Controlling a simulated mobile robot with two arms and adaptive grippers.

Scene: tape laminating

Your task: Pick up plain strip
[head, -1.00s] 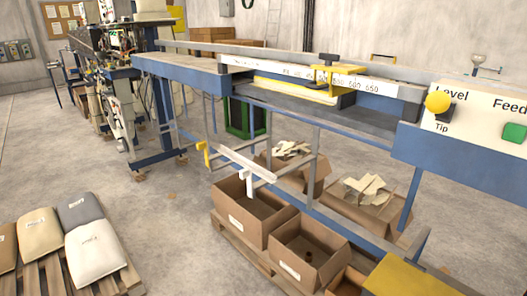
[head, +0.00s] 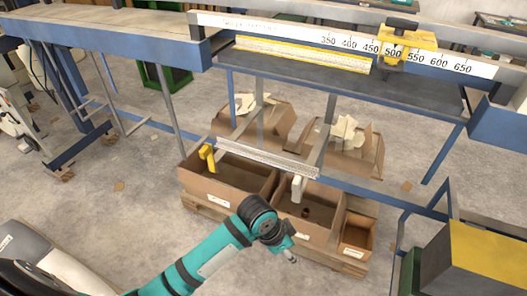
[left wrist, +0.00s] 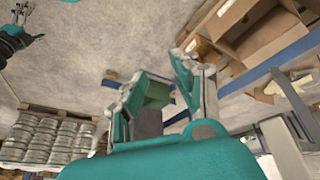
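A pale, thin plain strip (head: 266,158) lies roughly level across two support arms low on the front of the blue machine, between a yellow end piece (head: 207,157) and a white one (head: 298,187). A second, yellowish strip (head: 302,54) lies on the machine bed under the scale. My left arm comes in from the lower left in the head view; its end (head: 291,257) is below and in front of the strip, apart from it. In the left wrist view my left gripper (left wrist: 160,88) has its fingers spread, with nothing held. A gripper, apparently my right (left wrist: 15,22), shows at the upper left there; its opening is unclear.
Open cardboard boxes (head: 187,182) stand on a pallet beneath the strip, some with scraps behind. Blue frame legs and bars surround them. A yellow-topped block (head: 490,245) is at the lower right. Bare floor (head: 120,190) lies to the left. A loaded pallet (left wrist: 60,112) shows in the wrist view.

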